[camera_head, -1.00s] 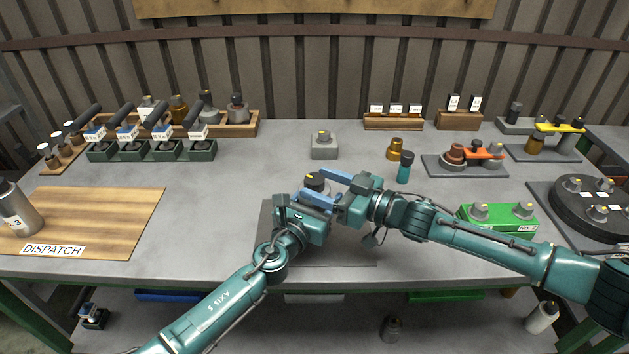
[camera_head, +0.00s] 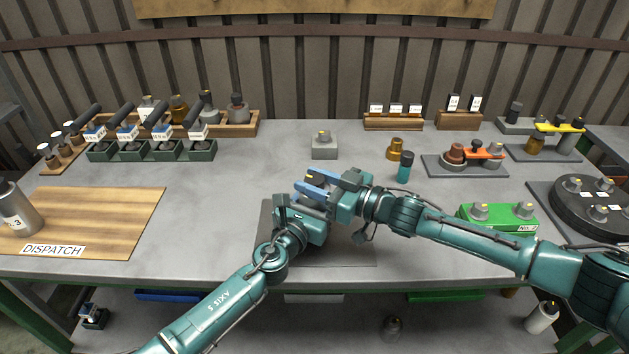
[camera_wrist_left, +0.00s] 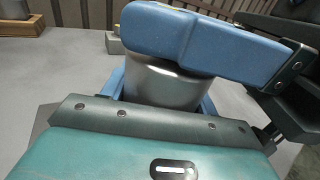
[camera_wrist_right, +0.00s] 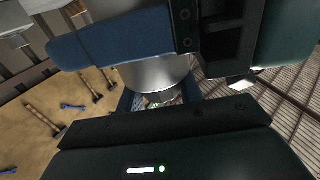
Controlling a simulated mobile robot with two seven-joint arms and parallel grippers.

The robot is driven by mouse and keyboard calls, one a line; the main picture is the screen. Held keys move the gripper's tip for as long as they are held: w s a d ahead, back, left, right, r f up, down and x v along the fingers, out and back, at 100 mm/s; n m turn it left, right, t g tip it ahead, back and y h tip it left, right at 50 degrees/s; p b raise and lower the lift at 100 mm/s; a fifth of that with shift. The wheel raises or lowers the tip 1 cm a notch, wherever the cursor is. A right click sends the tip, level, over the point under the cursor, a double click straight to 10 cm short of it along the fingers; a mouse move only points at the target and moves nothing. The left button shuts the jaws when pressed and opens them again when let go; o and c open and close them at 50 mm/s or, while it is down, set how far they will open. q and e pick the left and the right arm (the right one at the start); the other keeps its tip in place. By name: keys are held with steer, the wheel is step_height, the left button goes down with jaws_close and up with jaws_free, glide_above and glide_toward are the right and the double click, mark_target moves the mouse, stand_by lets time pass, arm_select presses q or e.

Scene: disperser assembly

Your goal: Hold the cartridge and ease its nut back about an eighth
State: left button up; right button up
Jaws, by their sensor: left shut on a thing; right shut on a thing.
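The cartridge is a silver-grey cylinder (camera_wrist_left: 165,85) in the left wrist view, between the blue fingers of my left gripper (camera_head: 310,204). My left gripper is shut on its body over the grey mat. My right gripper (camera_head: 318,183) comes in from the right, just above the left one, its blue fingers at the cartridge's top end. The right wrist view also shows a silver cylinder (camera_wrist_right: 155,75) at the jaws. In the head view the two grippers hide nearly all of the cartridge.
A grey mat (camera_head: 345,250) lies below the grippers. A green block (camera_head: 498,218) stands right, near my right arm. The wooden dispatch board (camera_head: 90,220) is at left.

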steer(key=shift+c, duration=0.6)
steer(key=shift+n+g+y, duration=0.3)
steer(key=shift+n+g, duration=0.1)
steer(key=shift+g, duration=0.2)
steer(key=shift+w+n+g, duration=0.1)
steer(key=shift+n+g, duration=0.2)
steer(key=shift+g, duration=0.1)
steer(key=shift+r+n+g+y, duration=0.1)
steer(key=shift+n+g+y, duration=0.35)
steer(key=shift+n+g, duration=1.15)
steer(key=shift+n+g+y, duration=0.45)
steer(key=shift+n+g, duration=0.45)
steer(key=shift+g, duration=1.6)
steer(key=o, duration=1)
steer(key=d, duration=1.2)
steer(key=shift+w, duration=0.35)
